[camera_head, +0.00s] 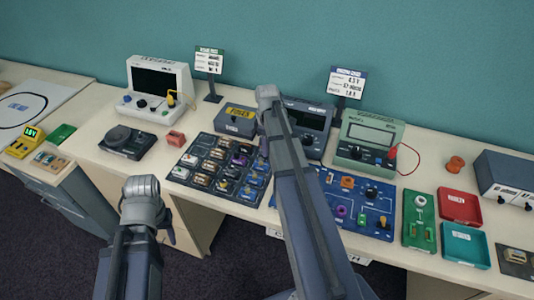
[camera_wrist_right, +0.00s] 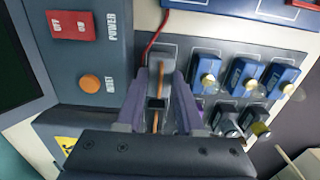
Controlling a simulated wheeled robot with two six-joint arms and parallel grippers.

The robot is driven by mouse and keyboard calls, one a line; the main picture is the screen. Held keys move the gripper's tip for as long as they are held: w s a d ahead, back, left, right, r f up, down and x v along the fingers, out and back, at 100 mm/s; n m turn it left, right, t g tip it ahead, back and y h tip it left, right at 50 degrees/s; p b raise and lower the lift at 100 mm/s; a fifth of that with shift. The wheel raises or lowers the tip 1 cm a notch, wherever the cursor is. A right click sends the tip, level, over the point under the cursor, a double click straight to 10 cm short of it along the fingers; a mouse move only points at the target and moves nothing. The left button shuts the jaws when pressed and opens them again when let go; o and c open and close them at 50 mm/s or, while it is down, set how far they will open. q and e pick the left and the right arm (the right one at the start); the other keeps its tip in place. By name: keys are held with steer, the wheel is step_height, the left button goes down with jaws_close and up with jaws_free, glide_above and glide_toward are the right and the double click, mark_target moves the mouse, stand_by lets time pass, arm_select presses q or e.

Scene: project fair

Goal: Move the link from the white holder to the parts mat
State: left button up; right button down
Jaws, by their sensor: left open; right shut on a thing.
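The parts mat (camera_head: 190,187) is a dark mat with rows of small modules, left of centre in the head view. My right gripper (camera_wrist_right: 158,108) shows in the right wrist view, with purple fingers shut on a narrow grey piece with an orange strip, seemingly the link (camera_wrist_right: 156,83). It is beside blue and dark modules, next to a grey device; contact below is hidden. In the head view my right arm hides most of this gripper. My left gripper (camera_head: 170,237) is open, partly hidden behind its arm, at the desk's front edge. I cannot make out the white holder for certain.
The grey device (camera_wrist_right: 75,60) has a red switch and orange button. A yellow-labelled box (camera_head: 238,120) stands behind the mat. A blue board (camera_head: 352,222), green board (camera_head: 420,235), red tray (camera_head: 460,207) and teal tray (camera_head: 465,245) lie to the right.

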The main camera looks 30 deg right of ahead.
arm_select(q)
steer(key=shift+f, duration=0.6)
arm_select(e)
steer(key=shift+f, duration=0.65)
arm_select(q)
steer(key=shift+f, duration=0.1)
arm_select(e)
steer(key=shift+f+b, duration=0.25)
steer(key=shift+b, duration=0.15)
steer(key=c, duration=0.8)
jaws_free()
steer(key=shift+r, duration=0.1)
arm_select(q)
steer(key=shift+f, duration=0.1)
step_height(320, 180, up, 12)
steer(key=p, duration=1.2)
steer(key=shift+r+p, duration=0.2)
steer(key=shift+p, duration=0.1)
arm_select(e)
step_height(320, 180, up, 12)
steer(key=shift+r, duration=0.2)
